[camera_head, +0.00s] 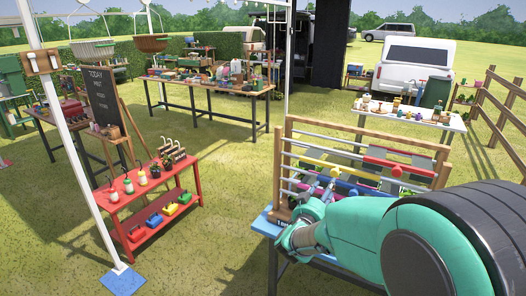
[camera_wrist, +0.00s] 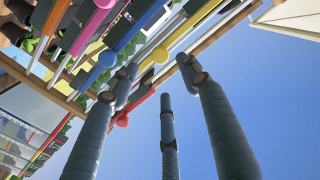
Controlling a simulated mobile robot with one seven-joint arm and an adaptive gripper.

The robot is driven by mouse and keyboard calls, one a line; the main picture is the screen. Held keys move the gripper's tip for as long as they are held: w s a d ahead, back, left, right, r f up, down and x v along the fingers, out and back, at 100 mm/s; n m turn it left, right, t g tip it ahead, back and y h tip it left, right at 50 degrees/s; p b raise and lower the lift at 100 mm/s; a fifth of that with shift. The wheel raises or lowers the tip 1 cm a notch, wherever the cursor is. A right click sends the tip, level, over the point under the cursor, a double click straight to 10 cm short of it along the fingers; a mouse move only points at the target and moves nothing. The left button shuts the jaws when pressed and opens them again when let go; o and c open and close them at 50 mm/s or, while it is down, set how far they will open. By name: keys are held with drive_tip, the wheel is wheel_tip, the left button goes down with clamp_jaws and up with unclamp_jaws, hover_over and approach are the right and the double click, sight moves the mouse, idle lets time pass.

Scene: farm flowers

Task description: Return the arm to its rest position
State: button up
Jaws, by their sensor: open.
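My teal arm (camera_head: 365,232) reaches in from the right over the near end of a blue table. My gripper (camera_head: 322,190) is in front of a wooden rack (camera_head: 283,172) with several metal rods and coloured pieces. In the wrist view my gripper (camera_wrist: 158,78) has its dark fingers spread apart, with nothing held between them. The rack's coloured bars and round knobs (camera_wrist: 108,58) show beyond the fingertips in that view. I cannot tell if the fingers touch the rack. My arm hides part of the rack's lower right and the table.
The blue table (camera_head: 264,225) stands under the rack. A red bench (camera_head: 150,197) with bottles and coloured blocks is at the left, beside a white pole (camera_head: 75,150). A white table (camera_head: 405,117) with small items is behind the rack. Open grass (camera_head: 220,165) lies between red bench and rack.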

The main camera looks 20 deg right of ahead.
drive_tip(key=s+a+r+n+y, duration=0.3)
drive_tip(key=a+r+y, duration=0.25)
drive_tip(key=a, duration=0.45)
drive_tip(key=s+a+r+n+y, duration=0.3)
drive_tip(key=a+r+y, duration=0.25)
drive_tip(key=a, duration=0.35)
drive_tip(key=s+a+f+n+g+y, duration=0.1)
drive_tip(key=s+g, duration=0.2)
drive_tip(key=s, duration=1.2)
drive_tip(key=s+a+f+n+g, duration=0.1)
drive_tip(key=s+g, duration=0.3)
drive_tip(key=s, duration=1.1)
drive_tip(key=shift+f+n+y, duration=0.4)
drive_tip(key=shift+f+n, duration=0.1)
drive_tip(key=shift+f, duration=0.2)
